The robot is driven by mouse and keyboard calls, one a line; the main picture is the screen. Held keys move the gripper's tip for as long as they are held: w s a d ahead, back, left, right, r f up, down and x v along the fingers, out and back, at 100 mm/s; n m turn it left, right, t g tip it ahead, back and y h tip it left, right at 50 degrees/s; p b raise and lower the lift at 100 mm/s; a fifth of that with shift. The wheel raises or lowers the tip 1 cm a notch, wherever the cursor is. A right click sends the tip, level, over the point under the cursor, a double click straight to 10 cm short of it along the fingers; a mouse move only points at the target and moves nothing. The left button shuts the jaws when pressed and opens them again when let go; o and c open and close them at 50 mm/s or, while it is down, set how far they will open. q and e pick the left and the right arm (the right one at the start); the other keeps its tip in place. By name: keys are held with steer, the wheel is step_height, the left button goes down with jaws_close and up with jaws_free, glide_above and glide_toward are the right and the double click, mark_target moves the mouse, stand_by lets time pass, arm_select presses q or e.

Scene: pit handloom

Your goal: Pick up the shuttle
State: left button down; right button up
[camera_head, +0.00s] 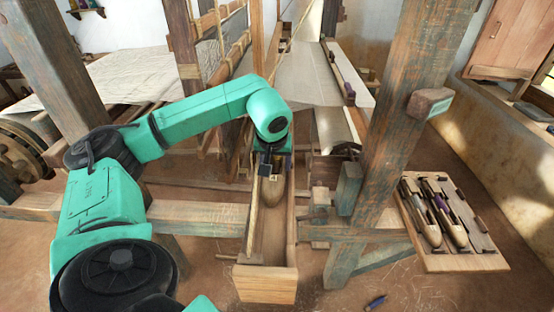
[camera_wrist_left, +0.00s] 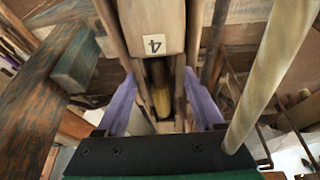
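A wooden shuttle (camera_head: 271,190) lies in the long wooden trough (camera_head: 266,284) of the loom; its rounded near end shows below my left gripper. My left gripper (camera_head: 270,165) is over it, pointing down. In the left wrist view, the shuttle (camera_wrist_left: 151,18) carries a label with the number 4 and a yellow bobbin in its slot. The two purple fingers of my left gripper (camera_wrist_left: 161,85) stand apart, one at each side of the shuttle. Whether they touch it is hard to tell. My right gripper is out of view.
A thick slanted post (camera_head: 405,110) stands right of the trough. A wooden board (camera_head: 480,262) with several other shuttles lies at the right. A pale rod (camera_wrist_left: 272,65) runs close beside my left gripper. A small blue object (camera_head: 375,302) lies on the floor.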

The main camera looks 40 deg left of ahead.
arm_select(q)
steer(key=shift+a, duration=0.1)
steer(key=shift+w+r+b, duration=0.1)
steer(key=shift+r+b, duration=0.4)
steer(key=shift+r, duration=1.15)
steer(key=shift+d+r+b, duration=0.1)
steer(key=shift+d+b, duration=0.25)
steer(key=shift+d, duration=0.05)
steer(key=s+d+b, duration=0.1)
steer(key=s+d, duration=0.1)
steer(key=d, duration=0.6)
steer(key=s+d+b, duration=0.1)
steer(key=s+d, duration=0.2)
steer(key=d, duration=0.5)
steer(key=shift+s+d, duration=0.25)
